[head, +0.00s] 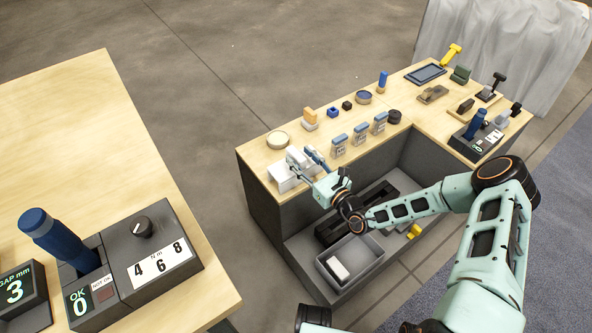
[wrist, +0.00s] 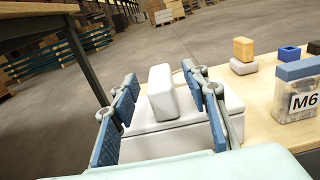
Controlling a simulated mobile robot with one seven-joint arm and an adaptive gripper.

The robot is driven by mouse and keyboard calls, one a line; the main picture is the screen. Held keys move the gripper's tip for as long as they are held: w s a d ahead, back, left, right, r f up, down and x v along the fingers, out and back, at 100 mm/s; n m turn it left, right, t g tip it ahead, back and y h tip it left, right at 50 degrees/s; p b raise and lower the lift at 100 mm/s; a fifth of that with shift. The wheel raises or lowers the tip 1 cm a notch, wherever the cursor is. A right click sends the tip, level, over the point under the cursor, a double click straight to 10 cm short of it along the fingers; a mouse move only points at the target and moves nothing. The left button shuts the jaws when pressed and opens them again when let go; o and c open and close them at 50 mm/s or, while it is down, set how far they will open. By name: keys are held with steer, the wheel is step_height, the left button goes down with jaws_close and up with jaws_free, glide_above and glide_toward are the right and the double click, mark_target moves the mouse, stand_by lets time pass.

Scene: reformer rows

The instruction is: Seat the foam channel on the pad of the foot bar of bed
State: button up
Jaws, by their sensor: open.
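I cannot make out a foam channel, a foot bar or a bed in either view. My gripper (head: 312,163) is open at the left front corner of the far workbench. In the wrist view my gripper (wrist: 163,84) has its blue-padded fingers either side of a white rounded block (wrist: 162,92). The block stands upright on a white box (wrist: 165,137), with gaps at both sides; whether a finger touches it is unclear. The white box also shows in the head view (head: 281,180), partly hidden by my gripper.
A near table (head: 70,130) holds a torque-setting console (head: 150,245).

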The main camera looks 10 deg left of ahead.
steer(key=x, duration=0.3)
steer(key=shift+s, duration=0.1)
jaws_close()
